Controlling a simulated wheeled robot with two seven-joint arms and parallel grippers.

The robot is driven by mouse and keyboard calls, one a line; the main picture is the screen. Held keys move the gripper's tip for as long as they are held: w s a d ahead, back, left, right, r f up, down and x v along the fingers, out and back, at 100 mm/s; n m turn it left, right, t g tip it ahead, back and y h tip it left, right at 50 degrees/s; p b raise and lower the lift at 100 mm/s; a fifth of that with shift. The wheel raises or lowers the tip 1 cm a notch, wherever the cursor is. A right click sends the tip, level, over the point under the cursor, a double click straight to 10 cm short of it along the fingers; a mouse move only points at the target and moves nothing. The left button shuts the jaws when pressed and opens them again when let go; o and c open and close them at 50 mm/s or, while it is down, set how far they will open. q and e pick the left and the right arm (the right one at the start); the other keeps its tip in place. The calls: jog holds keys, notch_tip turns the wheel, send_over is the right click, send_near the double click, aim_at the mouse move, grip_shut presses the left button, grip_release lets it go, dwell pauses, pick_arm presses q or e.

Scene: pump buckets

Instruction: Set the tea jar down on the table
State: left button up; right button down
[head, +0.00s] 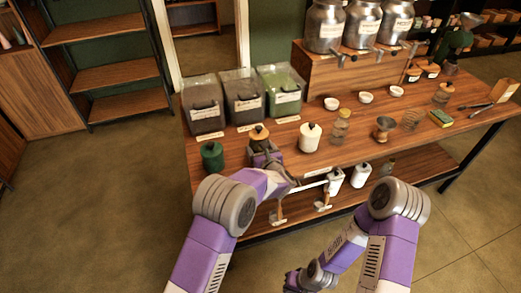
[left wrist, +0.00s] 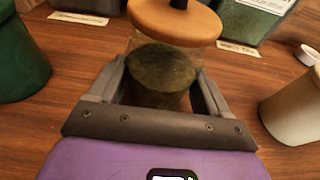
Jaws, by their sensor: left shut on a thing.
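The tea jar (left wrist: 162,75), a clear glass jar with a round wooden lid, black knob and dark green contents, is between my left gripper's fingers. In the head view its lid (head: 259,133) shows above my left gripper (head: 263,150); the gripper hides most of its body. My left gripper (left wrist: 158,95) is shut on the jar, which looks upright over the front left part of the table (head: 350,150). I cannot tell whether its base touches the wood. My right gripper (head: 292,282) is low at the bottom of the head view, away from the table; its fingers are unclear.
A green canister (head: 212,157) stands left of the jar, a white canister (head: 310,137) right of it. Three clear labelled bins (head: 243,96) stand behind. Bowls, a glass jar (head: 340,126) and metal dispensers (head: 362,22) are farther right. Small bare wood gaps lie between the canisters.

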pick_arm(q)
jog(key=o, duration=1.1)
jog(key=shift+f, duration=0.15)
jog(key=shift+r, duration=0.2)
jog(key=p+v, duration=0.2)
jog(key=v, duration=1)
jog(key=shift+f, duration=0.1)
